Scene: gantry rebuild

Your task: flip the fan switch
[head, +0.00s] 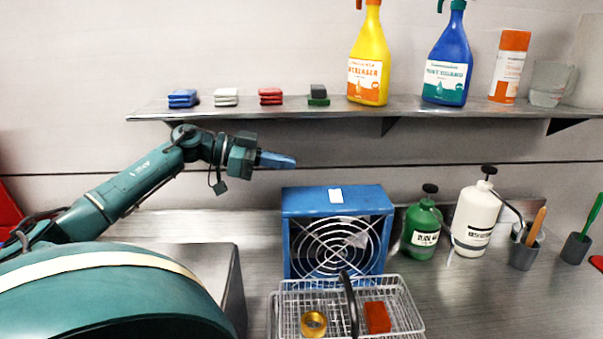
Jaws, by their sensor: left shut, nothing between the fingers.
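A blue box fan (300,203) with a round wire grille stands on the metal bench. A small white switch (336,196) sits on its top face. My left gripper (292,161) is shut and empty. It points right, above the fan's top left part and left of the switch, apart from both. A wire basket in front hides the lower edge of the fan. I cannot make out which way the switch is set. My right gripper is not in view.
The wire basket (408,308) holds a gold roll (313,324) and a red block (377,317). A green sprayer (422,230) and a white sprayer (474,218) stand right of the fan. A metal shelf (225,110) with bottles and stacked pads runs above my gripper.

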